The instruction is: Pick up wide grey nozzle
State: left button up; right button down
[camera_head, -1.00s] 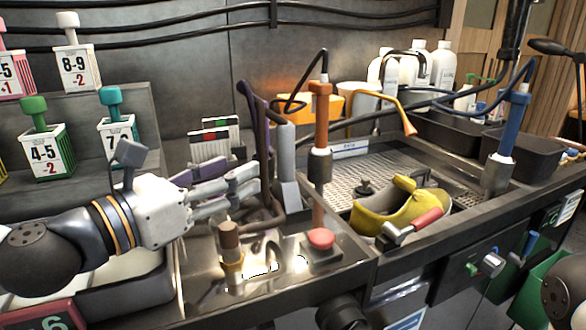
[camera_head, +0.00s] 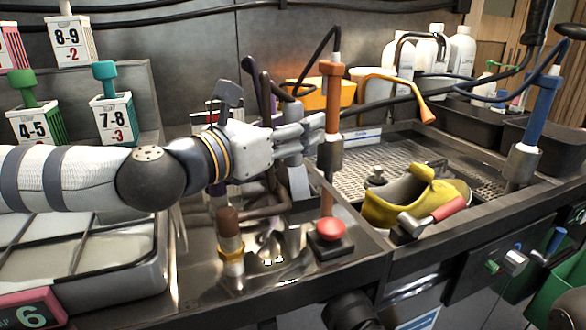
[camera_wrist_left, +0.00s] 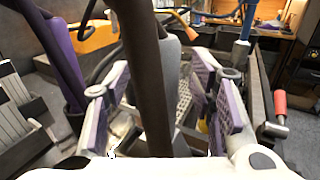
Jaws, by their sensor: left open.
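The wide grey nozzle (camera_head: 298,181) stands upright in the rack at the middle of the counter in the head view. My left gripper (camera_head: 316,140) reaches across it from the left and hides its middle. In the left wrist view my left gripper (camera_wrist_left: 160,88) is open, with purple pads apart on both sides. A dark tube (camera_wrist_left: 147,75) runs between the pads, close to the camera. The grey nozzle (camera_wrist_left: 173,62) shows partly behind this tube, between the pads. I cannot tell whether either pad touches it. My right gripper is not in view.
An orange tool (camera_head: 331,100) stands just right of the gripper. A purple nozzle (camera_wrist_left: 62,62) stands left of the gripper.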

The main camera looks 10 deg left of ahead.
pick_arm(q)
grip_shut()
jog(key=shift+r, duration=0.1)
